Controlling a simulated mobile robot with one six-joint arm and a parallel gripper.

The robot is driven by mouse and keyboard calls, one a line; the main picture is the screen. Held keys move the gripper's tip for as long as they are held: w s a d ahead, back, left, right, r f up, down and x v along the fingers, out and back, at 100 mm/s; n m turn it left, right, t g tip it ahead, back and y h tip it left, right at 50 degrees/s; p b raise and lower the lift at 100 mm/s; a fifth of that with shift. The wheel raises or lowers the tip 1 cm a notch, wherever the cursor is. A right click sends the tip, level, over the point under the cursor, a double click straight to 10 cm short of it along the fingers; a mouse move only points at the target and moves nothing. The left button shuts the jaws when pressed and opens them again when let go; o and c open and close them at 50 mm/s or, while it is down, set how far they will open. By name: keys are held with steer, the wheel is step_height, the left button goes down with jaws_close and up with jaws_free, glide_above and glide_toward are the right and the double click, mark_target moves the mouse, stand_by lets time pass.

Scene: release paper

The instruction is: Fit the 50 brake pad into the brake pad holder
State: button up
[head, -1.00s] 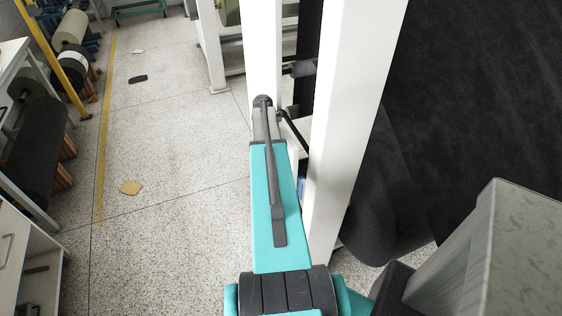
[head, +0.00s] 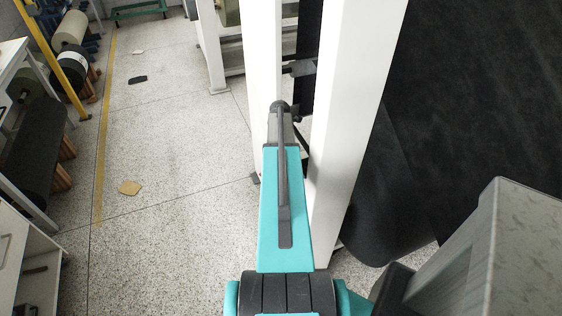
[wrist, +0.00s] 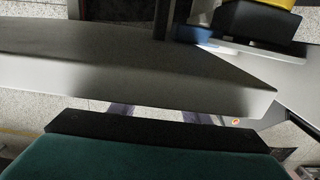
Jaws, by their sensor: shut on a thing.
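I can make out neither the 50 brake pad nor the brake pad holder in either view. My teal arm (head: 281,210) runs up the middle of the head view to a dark joint beside a white post. The parts past that joint are mostly hidden by the post and the arm. In the wrist view, a large dark grey slab with a paler front edge (wrist: 130,85) fills the middle. I cannot tell what it is. Below it are a black strip and a dark teal surface. My gripper's fingertips do not show.
A white post (head: 350,120) stands close to the right of my arm, and another white post (head: 262,60) is behind its joint. A large black roll (head: 480,110) fills the right. Open speckled floor (head: 170,160) lies left. A yellow thing (wrist: 256,20) shows in the wrist view.

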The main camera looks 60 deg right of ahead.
steer(key=shift+f+b, duration=0.35)
steer(key=shift+f, duration=0.7)
steer(key=shift+f, duration=0.2)
steer(key=o, duration=1.2)
steer(key=shift+c, duration=0.2)
steer(key=shift+r, duration=0.15)
step_height(320, 180, up, 12)
steer(key=b, duration=0.2)
steer(key=shift+b, duration=0.3)
